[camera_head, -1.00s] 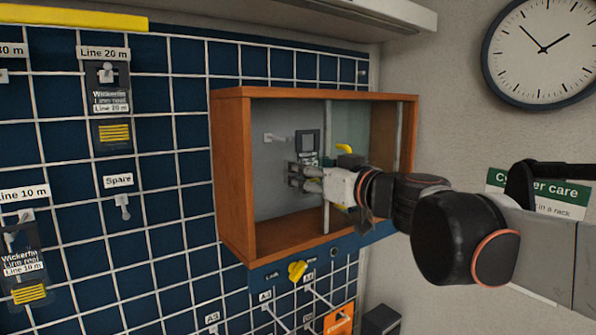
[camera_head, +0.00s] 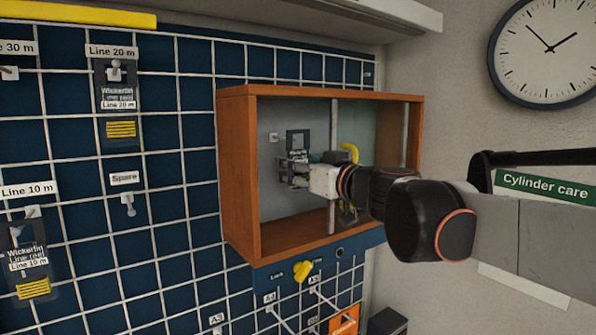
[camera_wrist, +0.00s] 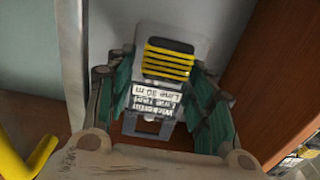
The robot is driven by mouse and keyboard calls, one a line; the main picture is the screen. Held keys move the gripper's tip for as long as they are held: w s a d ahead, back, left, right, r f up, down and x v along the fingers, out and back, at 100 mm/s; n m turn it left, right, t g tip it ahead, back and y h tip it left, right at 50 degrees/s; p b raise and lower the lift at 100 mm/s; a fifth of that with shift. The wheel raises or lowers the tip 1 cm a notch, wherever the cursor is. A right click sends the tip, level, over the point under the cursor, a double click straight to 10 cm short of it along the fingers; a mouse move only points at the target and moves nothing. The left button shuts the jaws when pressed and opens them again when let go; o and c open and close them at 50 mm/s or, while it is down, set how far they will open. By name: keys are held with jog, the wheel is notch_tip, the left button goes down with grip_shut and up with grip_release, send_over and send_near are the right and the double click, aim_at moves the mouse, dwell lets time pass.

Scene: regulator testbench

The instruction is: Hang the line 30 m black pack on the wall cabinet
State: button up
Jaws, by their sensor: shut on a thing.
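My gripper (camera_head: 287,171) is inside the open wooden wall cabinet (camera_head: 237,180), shut on the line 30 m black pack (camera_head: 297,140). In the head view the pack's upper part, with a square opening, stands above the fingers, and its lower part is hidden. In the wrist view the pack (camera_wrist: 169,60) sits between the green finger pads, showing yellow stripes and an upside-down label reading Line 30 m. A small hook (camera_head: 274,136) on the cabinet's back wall is just left of the pack. I cannot tell whether they touch.
A post divides the cabinet front, and a yellow curved handle (camera_head: 349,152) is beside my wrist. The grid board (camera_head: 160,160) at left holds a Line 20 m pack (camera_head: 119,105) and a Line 10 m pack (camera_head: 28,262). The Spare hook (camera_head: 128,204) is empty.

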jog(key=shift+f+b+x, duration=0.2)
jog(key=shift+b+x, duration=0.05)
jog(key=shift+x, duration=0.75)
jog(key=shift+f+b+x, duration=0.2)
jog(key=shift+x, duration=0.8)
jog(key=o, duration=1.2)
jog(key=shift+c, duration=0.2)
